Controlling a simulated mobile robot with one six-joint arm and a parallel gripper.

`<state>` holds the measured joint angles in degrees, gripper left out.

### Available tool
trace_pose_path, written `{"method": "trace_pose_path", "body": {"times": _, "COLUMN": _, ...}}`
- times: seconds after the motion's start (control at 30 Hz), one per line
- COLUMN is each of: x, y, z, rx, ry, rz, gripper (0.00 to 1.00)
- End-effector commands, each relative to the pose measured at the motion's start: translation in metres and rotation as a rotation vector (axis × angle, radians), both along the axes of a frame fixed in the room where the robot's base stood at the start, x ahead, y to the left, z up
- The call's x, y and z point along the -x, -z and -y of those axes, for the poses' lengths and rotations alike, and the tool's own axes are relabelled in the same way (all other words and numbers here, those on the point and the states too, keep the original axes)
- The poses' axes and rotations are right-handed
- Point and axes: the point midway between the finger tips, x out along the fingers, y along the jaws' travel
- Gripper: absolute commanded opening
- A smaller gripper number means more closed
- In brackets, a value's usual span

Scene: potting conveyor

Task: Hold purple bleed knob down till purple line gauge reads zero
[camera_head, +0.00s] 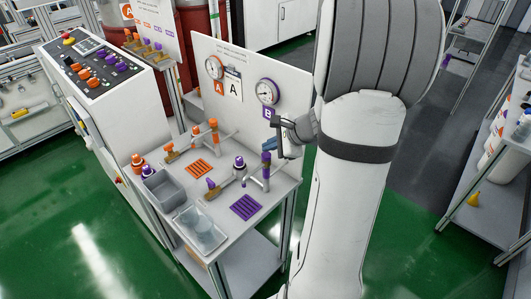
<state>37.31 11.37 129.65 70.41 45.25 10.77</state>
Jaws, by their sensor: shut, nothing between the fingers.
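The purple line gauge (266,92) is the round dial with a purple rim on the upright white panel, above a purple "B" label. Its needle is too small to read. Below it, on the bench's purple line, a purple-topped fitting (266,158) stands at the right, beside another purple-topped fitting (239,162) and a purple part (211,184). I cannot tell for certain which one is the bleed knob. My gripper (269,149) is shut and empty, with its fingertips at the top of the right purple fitting. Whether they touch it is unclear.
An orange-rimmed gauge (214,68) and orange fittings (213,124) belong to the neighbouring line. A grey bin (162,190) and a clear tray (200,233) sit at the bench's front left. A control cabinet (110,110) stands left. Green floor is clear in front.

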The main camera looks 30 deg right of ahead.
Motion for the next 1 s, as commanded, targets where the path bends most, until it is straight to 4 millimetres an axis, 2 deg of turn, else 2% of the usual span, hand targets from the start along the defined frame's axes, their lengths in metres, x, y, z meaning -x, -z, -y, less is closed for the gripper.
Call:
{"method": "trace_pose_path", "body": {"times": 0.37, "x": 0.0, "y": -0.003, "z": 0.0, "rx": 0.0, "ry": 0.001, "rz": 0.001, "gripper": 0.0}}
{"method": "trace_pose_path", "body": {"times": 0.83, "x": 0.0, "y": -0.048, "z": 0.0, "rx": 0.001, "ry": 0.0, "rz": 0.001, "gripper": 0.0}}
{"method": "trace_pose_path", "body": {"times": 1.0, "x": 0.0, "y": -0.053, "z": 0.0, "rx": 0.001, "ry": 0.0, "rz": 0.001, "gripper": 0.0}}
